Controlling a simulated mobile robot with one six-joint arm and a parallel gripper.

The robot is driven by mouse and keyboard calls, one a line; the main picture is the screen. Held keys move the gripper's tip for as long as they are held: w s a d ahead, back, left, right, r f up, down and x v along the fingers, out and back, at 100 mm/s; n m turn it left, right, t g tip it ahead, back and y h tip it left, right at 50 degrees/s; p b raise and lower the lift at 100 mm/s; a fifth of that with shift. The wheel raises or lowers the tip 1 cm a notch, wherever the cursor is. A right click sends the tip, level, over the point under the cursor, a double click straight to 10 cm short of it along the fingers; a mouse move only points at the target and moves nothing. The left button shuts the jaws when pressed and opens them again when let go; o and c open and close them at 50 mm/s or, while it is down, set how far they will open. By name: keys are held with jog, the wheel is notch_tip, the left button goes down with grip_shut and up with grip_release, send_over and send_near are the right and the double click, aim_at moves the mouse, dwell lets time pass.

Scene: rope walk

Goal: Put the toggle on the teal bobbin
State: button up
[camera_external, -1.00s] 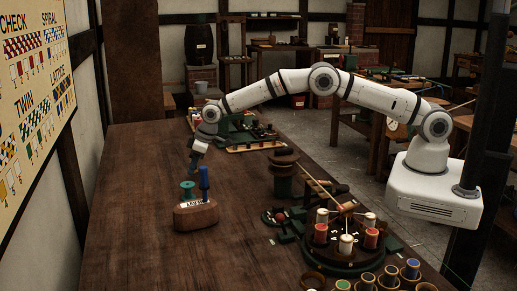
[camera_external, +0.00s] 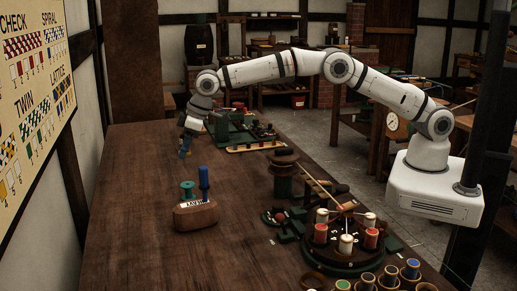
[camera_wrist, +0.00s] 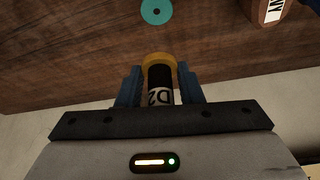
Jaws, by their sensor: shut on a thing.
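My gripper (camera_external: 184,151) hangs above the far part of the long table, beyond the teal bobbin (camera_external: 187,188). In the wrist view its blue fingers are shut on a dark cylinder with a yellow end, marked D2, which I take to be the toggle (camera_wrist: 158,77). The held piece is too small to make out in the external view. In the external view the bobbin stands upright behind a wooden block.
The labelled wooden block (camera_external: 196,216) bears an upright blue peg (camera_external: 204,180) close to the bobbin. The table's left side is clear.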

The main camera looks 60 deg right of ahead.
aim_at(183, 184)
notch_tip(183, 184, down, 9)
jog(key=shift+p, duration=0.65)
jog(key=shift+f, duration=0.2)
jog(key=o, duration=1)
jog(key=shift+r, duration=0.1)
jog(key=shift+r, duration=0.35)
jog(key=b+v, duration=0.2)
jog(key=v, duration=0.9)
jog(key=shift+s+d+r, duration=0.1)
jog(key=shift+r, duration=0.2)
